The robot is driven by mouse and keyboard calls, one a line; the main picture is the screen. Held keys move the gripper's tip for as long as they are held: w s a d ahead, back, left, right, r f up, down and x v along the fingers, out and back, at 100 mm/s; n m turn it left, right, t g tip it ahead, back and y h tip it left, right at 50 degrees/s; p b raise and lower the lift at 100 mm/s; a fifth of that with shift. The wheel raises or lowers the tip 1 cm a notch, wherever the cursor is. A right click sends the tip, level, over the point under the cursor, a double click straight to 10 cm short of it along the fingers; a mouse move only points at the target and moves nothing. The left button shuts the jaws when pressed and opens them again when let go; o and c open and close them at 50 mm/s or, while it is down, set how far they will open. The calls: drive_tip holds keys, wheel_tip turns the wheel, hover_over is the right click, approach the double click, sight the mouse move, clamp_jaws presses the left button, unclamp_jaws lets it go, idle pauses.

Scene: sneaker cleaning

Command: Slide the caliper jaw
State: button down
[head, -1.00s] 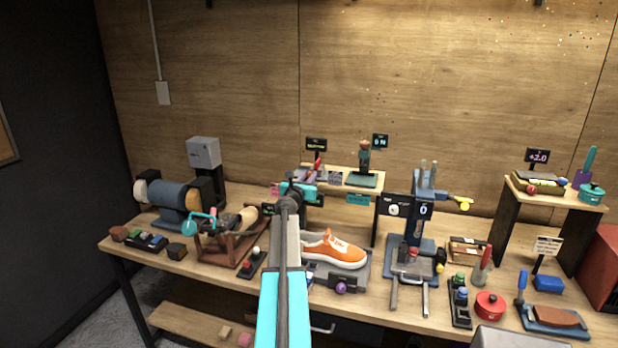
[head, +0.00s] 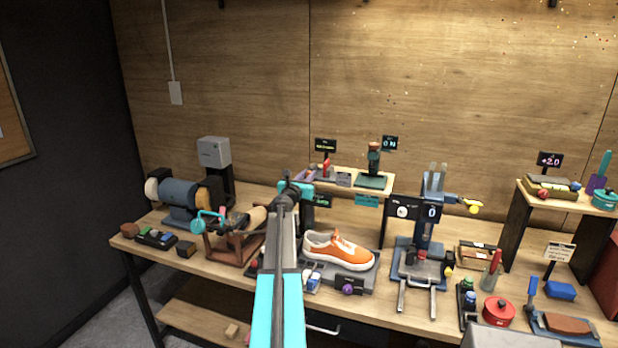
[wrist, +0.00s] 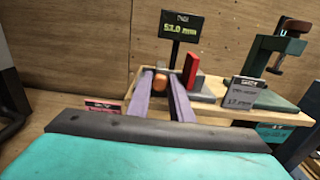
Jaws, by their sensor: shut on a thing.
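My gripper (wrist: 161,76) reaches over the small raised shelf at the back of the bench. In the wrist view its two long purple-grey fingers close on a small orange piece (wrist: 160,84), apparently the caliper's sliding part. A red upright block (wrist: 193,67) stands on a grey base (wrist: 207,97) just right of the fingers, probably caliper too. A black display (wrist: 180,25) behind reads about 53.0 mm. A grey card (wrist: 245,92) to the right seems to read 17.2 mm. In the head view the gripper (head: 308,174) is small, and the fingers hide part of the caliper.
A dark green stand (wrist: 270,60) with a clamp is close on the right of the shelf. Below, an orange sneaker (head: 338,250) sits on a grey stand. A grinder (head: 178,200) is to the left on the bench.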

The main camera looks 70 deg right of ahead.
drive_tip(key=c, duration=1.6)
unclamp_jaws()
drive_tip(key=shift+s+a, duration=0.1)
drive_tip(key=shift+a, duration=0.15)
drive_tip(key=shift+a+b, duration=1.85)
drive_tip(key=shift+a, duration=4.85)
